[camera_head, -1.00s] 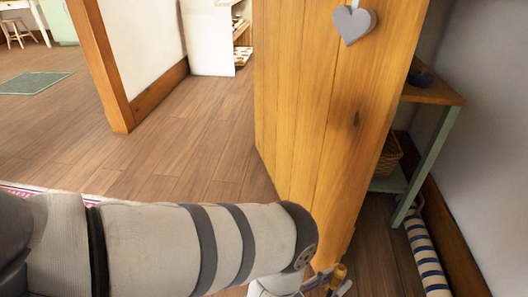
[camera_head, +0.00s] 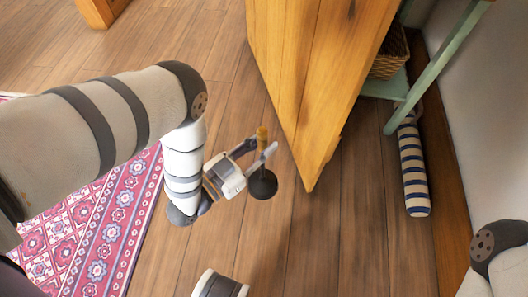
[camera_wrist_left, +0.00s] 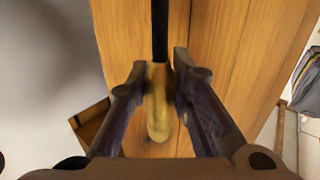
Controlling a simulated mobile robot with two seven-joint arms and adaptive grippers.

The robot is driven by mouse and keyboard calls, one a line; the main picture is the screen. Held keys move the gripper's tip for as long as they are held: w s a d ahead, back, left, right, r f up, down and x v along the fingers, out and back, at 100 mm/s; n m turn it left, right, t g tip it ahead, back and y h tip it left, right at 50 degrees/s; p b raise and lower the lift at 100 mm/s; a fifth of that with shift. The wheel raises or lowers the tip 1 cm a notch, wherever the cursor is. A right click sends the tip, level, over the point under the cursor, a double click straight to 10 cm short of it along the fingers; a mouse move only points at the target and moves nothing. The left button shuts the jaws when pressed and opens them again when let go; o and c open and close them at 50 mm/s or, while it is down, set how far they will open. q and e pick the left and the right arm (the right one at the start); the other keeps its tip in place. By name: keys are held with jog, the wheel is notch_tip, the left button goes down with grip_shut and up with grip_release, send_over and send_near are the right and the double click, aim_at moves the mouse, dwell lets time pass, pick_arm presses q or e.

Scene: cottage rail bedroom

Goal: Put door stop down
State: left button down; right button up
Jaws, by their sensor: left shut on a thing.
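The door stop (camera_head: 263,184) has a round black base, a thin stem and a brass-coloured top. My left gripper (camera_head: 264,148) is shut on its upper part, with the base hanging below the fingers near the door's lower corner. I cannot tell whether the base touches the floor. In the left wrist view the brass grip of the door stop (camera_wrist_left: 158,112) lies between the fingers of my left gripper (camera_wrist_left: 160,72), and a black rod runs up from it. My right gripper is not in view.
The wooden door (camera_head: 310,70) stands close to the right of the door stop. A striped roll (camera_head: 413,170) lies by the right wall, below a green-legged table (camera_head: 440,65). A patterned red rug (camera_head: 90,240) lies at left. The wood floor (camera_head: 335,235) nearby is clear.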

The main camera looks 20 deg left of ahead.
pick_arm(q)
jog(key=w+f+b, duration=1.1)
jog(key=w+f, duration=0.1)
jog(key=shift+w+d, duration=0.2)
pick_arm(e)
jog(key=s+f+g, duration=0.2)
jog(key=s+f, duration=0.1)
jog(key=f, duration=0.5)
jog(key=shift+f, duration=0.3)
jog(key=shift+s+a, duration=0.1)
pick_arm(q)
jog(key=shift+f, duration=0.2)
jog(key=c, duration=1.4)
grip_release()
jog(key=shift+s, duration=0.1)
jog(key=shift+c, duration=0.2)
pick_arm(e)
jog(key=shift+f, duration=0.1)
